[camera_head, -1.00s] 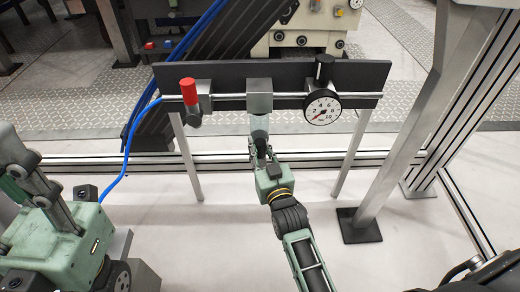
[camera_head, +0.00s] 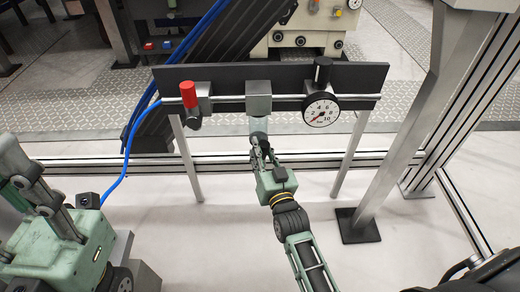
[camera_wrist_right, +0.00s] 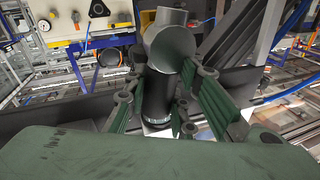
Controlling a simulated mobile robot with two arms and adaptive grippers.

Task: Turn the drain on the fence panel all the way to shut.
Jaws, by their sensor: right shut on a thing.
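The dark fence panel (camera_head: 350,78) carries a grey block (camera_head: 258,97) at its middle, with a short bowl below it. The drain is at the bottom of this part, mostly hidden in the head view by my right gripper (camera_head: 259,146). In the right wrist view, the drain shows as a dark upright cylinder (camera_wrist_right: 157,95) under a grey rounded body (camera_wrist_right: 170,45). The fingers of my right gripper (camera_wrist_right: 160,115) are on both sides of it, shut on it. My left gripper (camera_head: 28,190) is at the left edge, away from the panel; its jaw opening is unclear.
A red-handled valve (camera_head: 190,98) is on the panel's left and a round gauge (camera_head: 321,111) with a black knob on its right. A blue hose (camera_head: 128,150) hangs at left. A slanted metal post (camera_head: 395,150) stands at right. The floor below the panel is clear.

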